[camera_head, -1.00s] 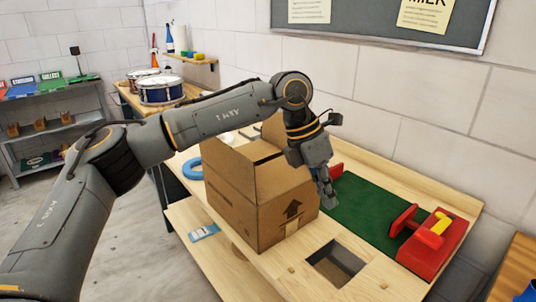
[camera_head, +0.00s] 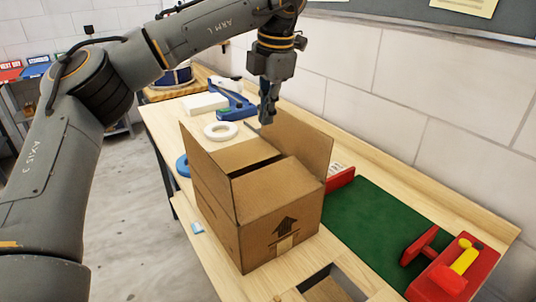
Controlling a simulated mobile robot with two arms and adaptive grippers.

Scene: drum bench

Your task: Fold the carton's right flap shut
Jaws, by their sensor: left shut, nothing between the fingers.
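The brown cardboard carton (camera_head: 268,228) stands on the wooden bench, an arrow printed on its near side. Its right flap (camera_head: 303,146) stands upright along the right edge. Its left flap (camera_head: 205,157) also stands up, leaning outward. The near flap (camera_head: 278,188) and far flap (camera_head: 246,155) lie folded inward, with a dark gap between them. My left gripper (camera_head: 268,117) is shut and empty, pointing down at the far end of the right flap. I cannot tell whether it touches the flap. My right gripper is not in view.
A green mat (camera_head: 378,225) and a red fixture with a yellow part (camera_head: 455,270) lie to the right. A square opening (camera_head: 330,288) is in the bench in front. A white ring (camera_head: 221,131) and a blue tool (camera_head: 236,104) lie behind the carton. A wall runs behind the bench.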

